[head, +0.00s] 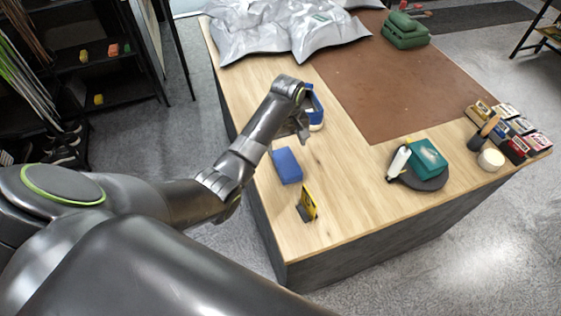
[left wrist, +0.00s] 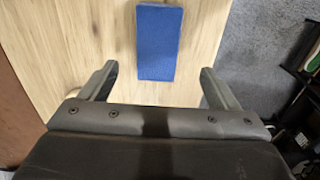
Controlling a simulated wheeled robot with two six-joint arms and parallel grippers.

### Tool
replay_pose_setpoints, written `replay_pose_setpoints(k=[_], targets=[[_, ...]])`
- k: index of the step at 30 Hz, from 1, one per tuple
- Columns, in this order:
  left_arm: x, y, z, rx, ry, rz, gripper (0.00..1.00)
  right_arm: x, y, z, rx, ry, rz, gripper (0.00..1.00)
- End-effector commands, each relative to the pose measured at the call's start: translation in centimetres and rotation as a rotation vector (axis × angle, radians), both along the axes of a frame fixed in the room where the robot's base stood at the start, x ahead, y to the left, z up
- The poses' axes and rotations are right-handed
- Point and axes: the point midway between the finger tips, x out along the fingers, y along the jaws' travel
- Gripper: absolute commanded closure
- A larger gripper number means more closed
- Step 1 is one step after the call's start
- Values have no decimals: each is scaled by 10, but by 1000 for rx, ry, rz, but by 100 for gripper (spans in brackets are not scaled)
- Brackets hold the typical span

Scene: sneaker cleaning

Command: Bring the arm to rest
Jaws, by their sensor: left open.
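My left arm reaches in from the left over the wooden table. My left gripper (head: 301,129) points down above the table's left side, with a blue and white item (head: 316,106) partly hidden behind it. In the left wrist view the left gripper (left wrist: 157,80) has its two fingers spread wide, with nothing held between them. A blue block (head: 287,165) lies on the table in front of the gripper. It also shows in the left wrist view (left wrist: 158,38), just ahead of the fingers. My right gripper is not in view.
A yellow and black item (head: 308,204) stands near the front edge. A dark tray (head: 426,183) carries a white bottle and a green box. Small boxes (head: 515,150) stand at the right. A brown mat (head: 385,85) and crumpled silver sheet (head: 280,32) cover the back.

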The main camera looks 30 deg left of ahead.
Motion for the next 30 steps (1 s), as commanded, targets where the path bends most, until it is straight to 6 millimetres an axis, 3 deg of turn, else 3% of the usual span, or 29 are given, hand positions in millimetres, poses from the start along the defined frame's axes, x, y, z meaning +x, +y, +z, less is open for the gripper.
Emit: replay_pose_setpoints(k=[6, 13, 23, 26, 30], targets=[[13, 0, 20, -1, -1, -6, 17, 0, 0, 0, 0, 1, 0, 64], [13, 0, 22, 0, 1, -7, 17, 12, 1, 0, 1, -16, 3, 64], [12, 0, 20, -1, 1, -9, 17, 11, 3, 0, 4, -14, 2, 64], [4, 3, 13, 0, -6, -26, 17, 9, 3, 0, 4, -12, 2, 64], [-29, 12, -11, 9, -35, -101, 17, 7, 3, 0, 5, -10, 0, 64]])
